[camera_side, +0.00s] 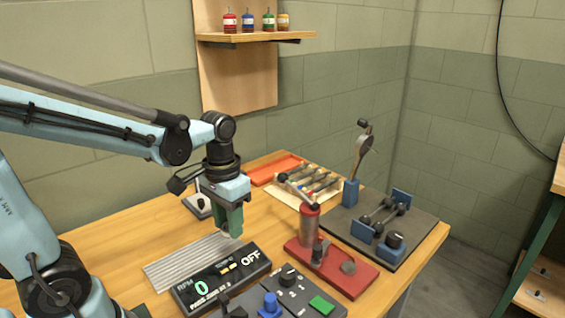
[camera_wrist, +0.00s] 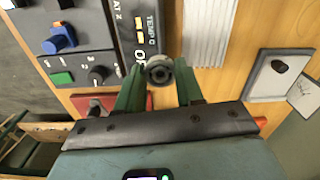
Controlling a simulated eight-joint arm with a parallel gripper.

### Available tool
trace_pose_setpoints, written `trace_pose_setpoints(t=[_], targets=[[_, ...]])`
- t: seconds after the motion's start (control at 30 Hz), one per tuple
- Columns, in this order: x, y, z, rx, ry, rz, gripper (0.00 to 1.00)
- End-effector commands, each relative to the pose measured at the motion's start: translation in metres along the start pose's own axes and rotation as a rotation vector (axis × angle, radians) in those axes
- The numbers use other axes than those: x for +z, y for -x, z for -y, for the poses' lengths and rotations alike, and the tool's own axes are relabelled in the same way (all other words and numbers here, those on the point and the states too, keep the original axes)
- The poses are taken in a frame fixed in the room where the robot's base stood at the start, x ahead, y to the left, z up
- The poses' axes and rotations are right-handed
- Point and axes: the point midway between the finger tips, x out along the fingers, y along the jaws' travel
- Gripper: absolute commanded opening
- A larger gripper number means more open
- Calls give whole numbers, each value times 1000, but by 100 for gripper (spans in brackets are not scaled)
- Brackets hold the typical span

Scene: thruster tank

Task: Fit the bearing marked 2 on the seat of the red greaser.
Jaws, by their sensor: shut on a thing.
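My gripper (camera_side: 231,222) points down above the bench, between the ribbed grey mat and the red greaser. In the wrist view its green fingers (camera_wrist: 159,72) are shut on a small dark, ring-shaped bearing (camera_wrist: 158,70). No number on the bearing can be read.
A display panel (camera_side: 221,276) reading 0 and OFF lies just in front of my gripper, beside a switch box (camera_side: 290,291). The ribbed mat (camera_side: 188,259) is bare. A dark plate with a rod fixture (camera_side: 384,222) stands right; a tool tray (camera_side: 308,183) lies behind.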

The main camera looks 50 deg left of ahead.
Motion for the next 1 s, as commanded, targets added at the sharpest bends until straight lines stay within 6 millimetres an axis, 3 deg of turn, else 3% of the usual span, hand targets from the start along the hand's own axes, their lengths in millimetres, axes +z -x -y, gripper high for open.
trace_pose_setpoints(t=[0.1,0.37,0.57,1.0], targets=[[6,11,-18,0,-5,0,6],[4,22,-37,0,-2,0,6],[-29,29,-61,0,-4,-1,6],[-113,17,-151,0,-3,-1,6]])
